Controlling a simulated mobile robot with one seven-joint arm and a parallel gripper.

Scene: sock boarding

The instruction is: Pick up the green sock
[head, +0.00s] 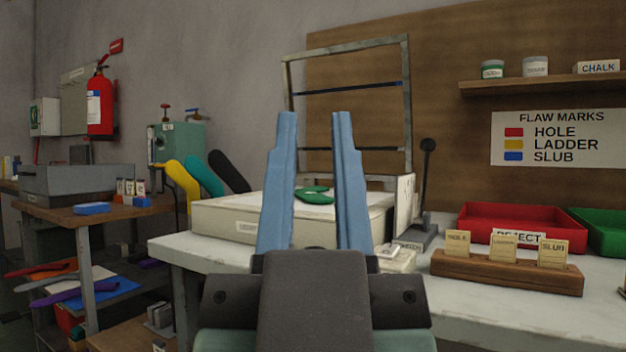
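A green sock (314,195) lies on the pale top of a low box-like unit (230,217) on the white table. It shows in the gap between my gripper's fingers, beyond them. My gripper (313,122) is in the foreground with its two blue fingers pointing up and apart. It is open, and I see nothing held between the fingers. Part of the sock and of the unit's top is hidden behind the fingers.
A metal frame (409,105) stands up behind the sock, with a black-knobbed lever (427,160) to its right. A red reject tray (520,215), a green tray (605,232) and a wooden card holder (507,274) stand at right. Yellow, teal and black sock-like shapes (183,184) stand at left.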

